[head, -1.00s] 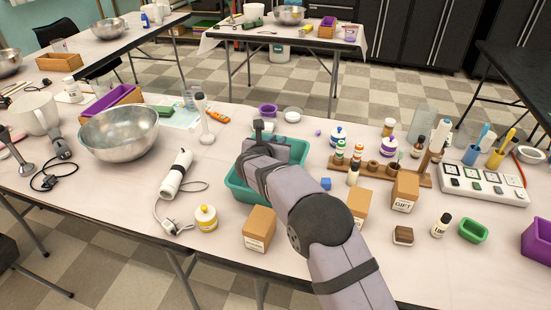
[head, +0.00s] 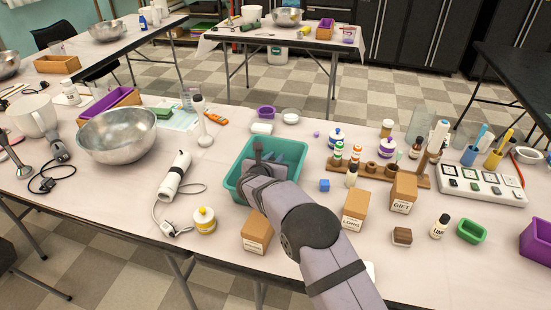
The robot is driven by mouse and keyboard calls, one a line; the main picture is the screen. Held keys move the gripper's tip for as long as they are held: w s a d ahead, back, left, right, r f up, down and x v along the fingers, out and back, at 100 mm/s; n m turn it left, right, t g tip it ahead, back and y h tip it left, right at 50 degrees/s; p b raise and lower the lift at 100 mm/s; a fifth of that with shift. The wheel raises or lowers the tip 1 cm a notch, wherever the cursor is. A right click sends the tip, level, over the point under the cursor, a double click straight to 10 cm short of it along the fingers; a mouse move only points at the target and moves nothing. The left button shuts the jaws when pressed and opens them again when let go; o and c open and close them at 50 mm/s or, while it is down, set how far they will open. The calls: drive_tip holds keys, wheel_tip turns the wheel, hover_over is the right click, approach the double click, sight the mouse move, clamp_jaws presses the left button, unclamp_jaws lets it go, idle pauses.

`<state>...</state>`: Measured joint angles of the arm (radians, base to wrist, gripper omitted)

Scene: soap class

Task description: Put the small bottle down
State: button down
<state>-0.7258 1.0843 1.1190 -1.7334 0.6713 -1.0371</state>
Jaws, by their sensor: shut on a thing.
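My gripper (head: 258,150) points away from me over the teal bin (head: 298,165). It is shut, but the wrist and fingers hide most of what is between the jaws, so I cannot make out the small bottle there. Whether the gripper is above the bin's floor or down inside it is hard to tell. Other small bottles stand in the open: a white one with a black cap (head: 440,226) at the right front, and one with an orange label (head: 356,153) at the wooden rack (head: 400,172).
Labelled cardboard boxes stand close to my arm: one left (head: 257,230), one right (head: 355,209), and one marked GIFT (head: 403,193).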

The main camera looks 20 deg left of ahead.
drive_tip(key=shift+f, duration=0.15)
drive_tip(key=c, duration=1.6)
unclamp_jaws()
drive_tip(key=shift+c, duration=0.2)
drive_tip(key=shift+r, duration=0.25)
drive_tip(key=shift+s, duration=0.25)
drive_tip(key=b+v, duration=0.1)
drive_tip(key=v, duration=1)
drive_tip(key=shift+s+b, duration=0.25)
drive_tip(key=shift+b, duration=0.05)
drive_tip(key=shift+r, duration=0.15)
